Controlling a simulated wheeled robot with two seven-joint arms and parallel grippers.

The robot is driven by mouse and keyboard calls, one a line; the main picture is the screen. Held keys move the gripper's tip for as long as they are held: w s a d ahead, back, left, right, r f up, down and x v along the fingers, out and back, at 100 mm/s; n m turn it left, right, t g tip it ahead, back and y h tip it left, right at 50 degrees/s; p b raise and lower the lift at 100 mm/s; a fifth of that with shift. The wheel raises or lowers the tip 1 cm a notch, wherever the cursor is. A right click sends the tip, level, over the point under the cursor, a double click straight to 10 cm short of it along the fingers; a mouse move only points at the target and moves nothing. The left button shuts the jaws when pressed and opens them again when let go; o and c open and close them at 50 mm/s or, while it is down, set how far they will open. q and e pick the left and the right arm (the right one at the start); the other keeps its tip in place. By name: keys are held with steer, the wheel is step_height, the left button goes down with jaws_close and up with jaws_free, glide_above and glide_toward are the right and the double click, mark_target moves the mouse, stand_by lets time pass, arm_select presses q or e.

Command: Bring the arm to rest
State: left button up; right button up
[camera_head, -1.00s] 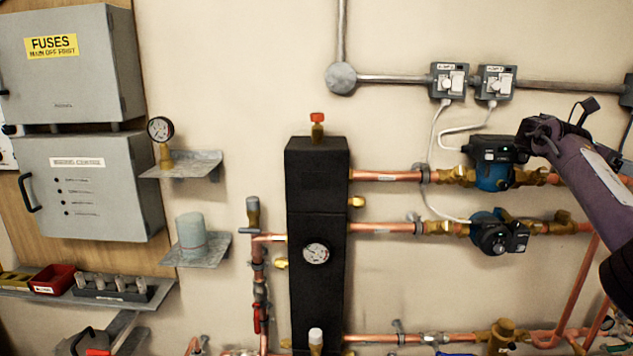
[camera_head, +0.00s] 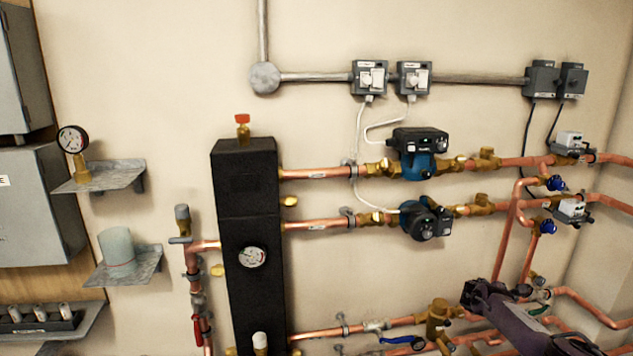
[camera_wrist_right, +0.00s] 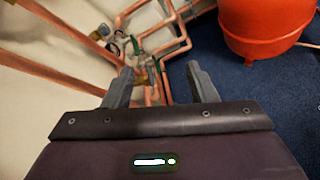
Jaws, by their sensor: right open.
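My right arm comes in from the lower right of the head view, with its gripper (camera_head: 474,292) low in front of the lower copper pipes, below the two blue pumps. In the right wrist view the two fingers of my right gripper (camera_wrist_right: 163,88) stand apart with nothing between them. Beyond them are copper pipes (camera_wrist_right: 160,45) and blue floor. My left gripper is in neither view.
A black manifold column (camera_head: 248,250) stands at the middle left. The upper pump (camera_head: 417,165) and lower pump (camera_head: 425,218) sit on copper pipes. Two small shelves (camera_head: 110,177) jut out at left. A red vessel (camera_wrist_right: 262,30) stands on the blue floor (camera_wrist_right: 275,95).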

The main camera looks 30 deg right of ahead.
steer(key=s+f+m+t+y, duration=0.2)
steer(key=s+f+t, duration=0.1)
steer(key=s+f, duration=1.2)
steer(key=s+d+f+m+t+y, duration=0.15)
steer(key=s+f, duration=0.45)
steer(key=s, duration=0.6)
steer(key=s+a+f+m+y, duration=0.1)
steer(key=s+a+f+y, duration=0.1)
steer(key=a+f, duration=0.7)
steer(key=s+a+f+m+g+y, duration=0.15)
steer(key=a+f, duration=0.35)
steer(key=a, duration=0.7)
steer(key=s+a+f+m+y, duration=0.1)
steer(key=s+a+f, duration=0.2)
steer(key=a+f, duration=0.6)
steer(key=s+a+m+y+p, duration=0.1)
steer(key=a+y, duration=0.3)
steer(key=a, duration=2.5)
steer(key=shift+s+f+p, duration=0.15)
steer(key=shift+f+p, duration=0.15)
steer(key=shift+p, duration=0.45)
